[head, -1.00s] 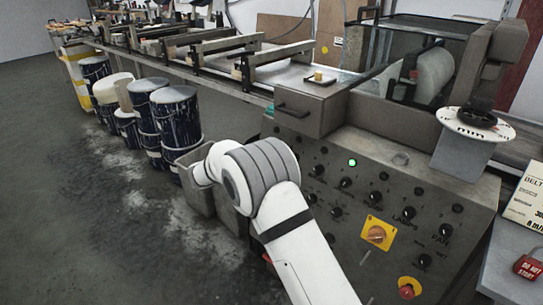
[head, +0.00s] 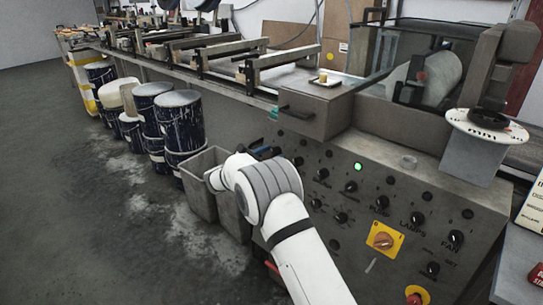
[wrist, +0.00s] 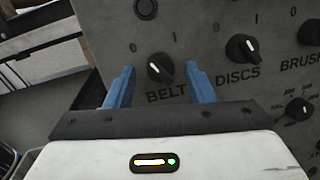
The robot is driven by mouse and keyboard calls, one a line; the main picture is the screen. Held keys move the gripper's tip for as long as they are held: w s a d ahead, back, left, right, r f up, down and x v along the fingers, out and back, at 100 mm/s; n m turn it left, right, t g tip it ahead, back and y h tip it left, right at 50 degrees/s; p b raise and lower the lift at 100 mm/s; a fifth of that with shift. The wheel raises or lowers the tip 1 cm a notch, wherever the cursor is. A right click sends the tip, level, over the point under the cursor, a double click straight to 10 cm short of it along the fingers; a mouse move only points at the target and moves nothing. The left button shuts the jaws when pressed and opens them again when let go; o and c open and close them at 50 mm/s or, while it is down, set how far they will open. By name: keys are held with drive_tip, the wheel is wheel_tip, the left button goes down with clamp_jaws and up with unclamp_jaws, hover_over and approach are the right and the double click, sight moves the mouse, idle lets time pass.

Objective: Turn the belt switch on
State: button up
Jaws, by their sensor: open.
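The belt switch (wrist: 160,68) is a black rotary knob above the label BELT on the grey panel in the wrist view. Its white pointer line tilts up and left, toward the 0 mark. My gripper (wrist: 157,82) is open, with one blue finger on each side of the knob in this view and a clear gap on both sides. I cannot tell how far the fingertips are from the panel. In the head view my gripper (head: 264,152) shows only partly at the panel's left end, behind my arm.
The discs switch (wrist: 242,48) is just right of the right finger. The panel holds several other knobs, a yellow-backed switch (head: 384,240) and a red emergency button (head: 415,297). Grey bins (head: 203,170) stand left of the arm, with drums (head: 179,125) beyond.

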drive_tip(key=shift+c, duration=0.3)
drive_tip(key=c, duration=0.9)
drive_tip(key=shift+d, duration=0.1)
